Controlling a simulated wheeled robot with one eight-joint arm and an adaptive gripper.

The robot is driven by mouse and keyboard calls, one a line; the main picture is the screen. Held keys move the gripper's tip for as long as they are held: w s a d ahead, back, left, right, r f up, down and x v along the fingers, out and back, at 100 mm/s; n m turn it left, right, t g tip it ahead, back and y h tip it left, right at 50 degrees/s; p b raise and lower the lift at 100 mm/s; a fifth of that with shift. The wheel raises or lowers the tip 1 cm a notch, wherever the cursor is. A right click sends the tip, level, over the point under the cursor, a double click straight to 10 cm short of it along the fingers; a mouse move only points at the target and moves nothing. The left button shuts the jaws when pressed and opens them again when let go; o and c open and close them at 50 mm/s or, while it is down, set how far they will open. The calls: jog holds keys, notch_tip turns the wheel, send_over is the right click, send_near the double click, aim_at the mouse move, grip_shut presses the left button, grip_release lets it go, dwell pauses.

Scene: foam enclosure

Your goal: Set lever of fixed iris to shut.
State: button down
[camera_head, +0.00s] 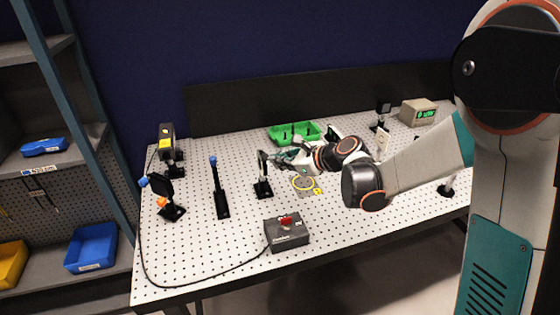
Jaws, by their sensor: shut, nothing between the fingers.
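A small black post-mounted part (263,176) stands upright on the perforated table, left of my gripper. It may be the fixed iris, but its lever is too small to make out. My gripper (278,158) is shut and empty, with its fingertips close to the upper part of this mount. I cannot tell whether they touch it. A slim black post with a blue tip (219,188) stands further left. A black mount with blue and orange knobs (166,196) stands at the left; I cannot tell if either is an iris.
A grey box with a red knob (286,231) sits at the front, its cable looping left. A green tray (294,133) lies behind my gripper. A yellow-labelled black device (167,146) stands back left. A beige instrument (418,111) stands back right. The front left table is mostly clear.

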jog(key=shift+w+r, duration=0.1)
jog(key=shift+r, duration=0.15)
jog(key=w+a+r+m+g+h+p, duration=0.2)
jog(key=w+r+m+g+h+p, duration=0.1)
jog(key=w+g+p, duration=0.4)
jog(key=shift+w+a+g, duration=0.25)
jog(key=shift+w+g, duration=0.35)
jog(key=shift+g, duration=0.2)
dwell(0.4)
jog(key=shift+r, duration=0.1)
jog(key=shift+r, duration=0.1)
dwell(1.2)
